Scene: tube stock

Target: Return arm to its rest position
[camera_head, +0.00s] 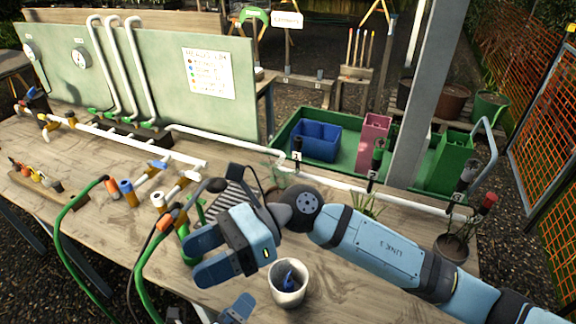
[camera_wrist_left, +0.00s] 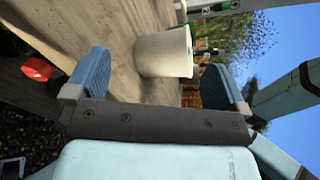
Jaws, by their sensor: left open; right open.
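My right arm comes in from the right in the head view, and its gripper (camera_head: 200,256) is open and empty above the wooden bench (camera_head: 350,290). My left gripper shows only as a blue finger (camera_head: 239,308) at the bottom edge of the head view. In the left wrist view the left gripper (camera_wrist_left: 158,80) is open, with its two blue fingers wide apart. A white cup (camera_head: 288,296) with a blue thing inside stands on the bench just right of that finger. In the left wrist view the cup (camera_wrist_left: 164,55) shows beyond the finger gap; I cannot tell whether it touches.
Green hoses (camera_head: 72,213) and white pipes with coloured fittings (camera_head: 135,140) cover the bench's left side. A grey post (camera_head: 420,100) rises behind the arm, beside a green tray (camera_head: 345,175) with a blue crate (camera_head: 316,141).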

